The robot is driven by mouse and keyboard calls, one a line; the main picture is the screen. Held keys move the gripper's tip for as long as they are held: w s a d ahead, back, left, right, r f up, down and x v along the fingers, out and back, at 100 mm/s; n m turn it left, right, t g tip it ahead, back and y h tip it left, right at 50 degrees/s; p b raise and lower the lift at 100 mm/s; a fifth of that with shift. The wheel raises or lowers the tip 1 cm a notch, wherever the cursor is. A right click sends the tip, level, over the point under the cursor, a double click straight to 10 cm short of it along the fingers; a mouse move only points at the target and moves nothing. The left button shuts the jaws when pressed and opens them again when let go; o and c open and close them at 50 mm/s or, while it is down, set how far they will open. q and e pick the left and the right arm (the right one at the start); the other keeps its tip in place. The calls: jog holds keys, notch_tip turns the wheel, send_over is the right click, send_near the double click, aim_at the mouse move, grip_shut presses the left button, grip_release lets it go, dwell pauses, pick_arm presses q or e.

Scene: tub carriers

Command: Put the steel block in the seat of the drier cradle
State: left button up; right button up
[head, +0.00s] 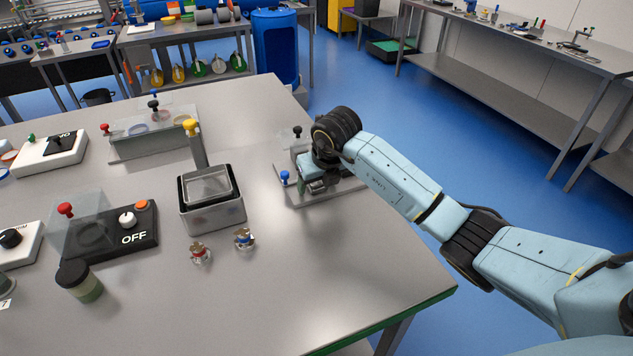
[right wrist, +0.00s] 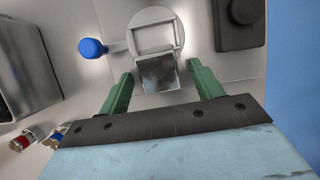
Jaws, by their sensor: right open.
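The steel block (right wrist: 160,74) is a grey, mottled square piece in the right wrist view. It lies between my right gripper's green fingertips (right wrist: 159,70), with a gap on each side. The drier cradle (right wrist: 177,29) is a pale round piece with a raised square frame, just beyond the block. The block's far edge meets or overlaps the near side of that frame; I cannot tell whether it is seated. In the head view my right gripper (head: 314,187) is open, low over the cradle's plate (head: 308,197), and hides the block. My left gripper is out of view.
A blue-knobbed lever (head: 285,178) stands left of the cradle, and a dark box (right wrist: 240,28) lies beyond on the right. A steel tub (head: 213,216) and two small fittings (head: 244,239) stand to the left. The table's right front is clear.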

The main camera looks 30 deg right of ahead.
aim_at(319, 183)
jog(key=c, duration=1.3)
jog(key=shift+o, duration=0.2)
notch_tip(319, 183, up, 10)
jog(key=s+a+n+g+y, duration=0.45)
jog(key=a+n, duration=0.35)
jog(key=n, duration=0.9)
jog(key=s+d+f+n+g+h, duration=0.1)
jog(key=s+n+g+h, duration=0.3)
jog(key=n, duration=1.5)
jog(key=s+f, duration=0.1)
jog(key=s, duration=0.3)
jog(key=shift+s+d, duration=0.15)
jog(key=shift+s, duration=0.25)
jog(key=shift+f+g, duration=0.2)
jog(key=shift+g, duration=0.15)
